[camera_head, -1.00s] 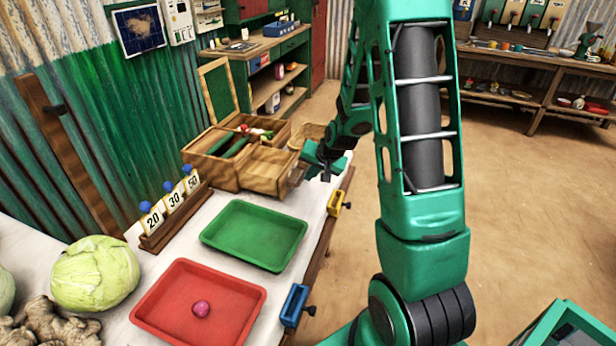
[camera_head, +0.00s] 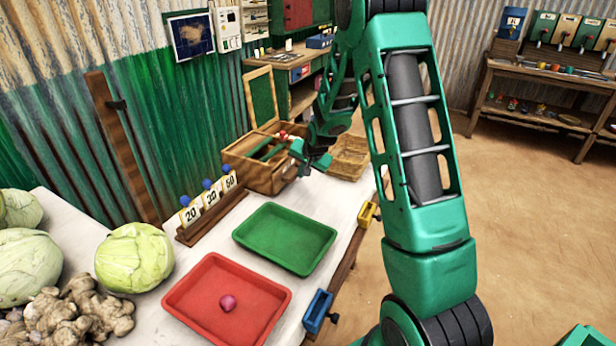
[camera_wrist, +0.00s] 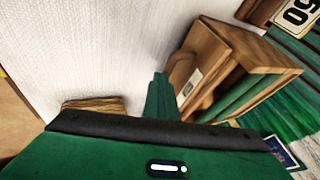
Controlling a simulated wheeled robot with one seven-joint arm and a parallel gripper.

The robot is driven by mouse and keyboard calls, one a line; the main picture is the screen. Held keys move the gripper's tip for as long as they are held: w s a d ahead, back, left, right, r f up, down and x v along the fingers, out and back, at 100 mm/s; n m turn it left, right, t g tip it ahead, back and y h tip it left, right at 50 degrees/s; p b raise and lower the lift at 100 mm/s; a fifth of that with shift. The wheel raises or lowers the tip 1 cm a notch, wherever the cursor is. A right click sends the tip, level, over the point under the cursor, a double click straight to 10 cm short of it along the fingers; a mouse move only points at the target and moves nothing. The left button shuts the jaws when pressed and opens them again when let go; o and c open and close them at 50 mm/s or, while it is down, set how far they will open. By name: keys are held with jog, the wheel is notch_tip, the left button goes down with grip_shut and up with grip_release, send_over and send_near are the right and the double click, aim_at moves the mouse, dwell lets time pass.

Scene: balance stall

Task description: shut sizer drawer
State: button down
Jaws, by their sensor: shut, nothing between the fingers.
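The wooden sizer box (camera_head: 252,172) stands on the far part of the white table, with a green strip along its open top. Its drawer front, with a knob and a pale label (camera_wrist: 192,83), shows in the wrist view and looks flush or nearly flush with the box. My gripper (camera_head: 301,166) is shut and empty at the right end of the box. In the wrist view my green fingers (camera_wrist: 160,97) are right beside the drawer front. I cannot tell whether they touch it. My arm hides part of the box's right side.
A woven basket (camera_head: 349,158) stands just right of my gripper and shows in part in the wrist view. A green tray (camera_head: 285,238) and a red tray (camera_head: 205,318) with a purple-red ball (camera_head: 228,303) lie nearer. A rack of number cards (camera_head: 211,214) stands left.

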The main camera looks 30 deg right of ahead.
jog(key=shift+w+a, duration=0.2)
jog(key=shift+w, duration=0.1)
jog(key=s+d+r, duration=0.2)
jog(key=s+r, duration=0.7)
jog(key=s+a+r+n+g, duration=0.1)
jog(key=s+r+g, duration=0.1)
jog(key=s, duration=1.1)
jog(key=s+a+r+n+g, duration=0.1)
jog(key=s+r+g, duration=0.1)
jog(key=s, duration=1.1)
jog(key=s+a+r+n+g, duration=0.1)
jog(key=s+r+g, duration=0.1)
jog(key=s, duration=1.1)
jog(key=shift+s+r+n+g+y, duration=0.3)
jog(key=shift+r+n+y, duration=0.1)
jog(key=shift+r, duration=0.1)
jog(key=shift+w, duration=0.1)
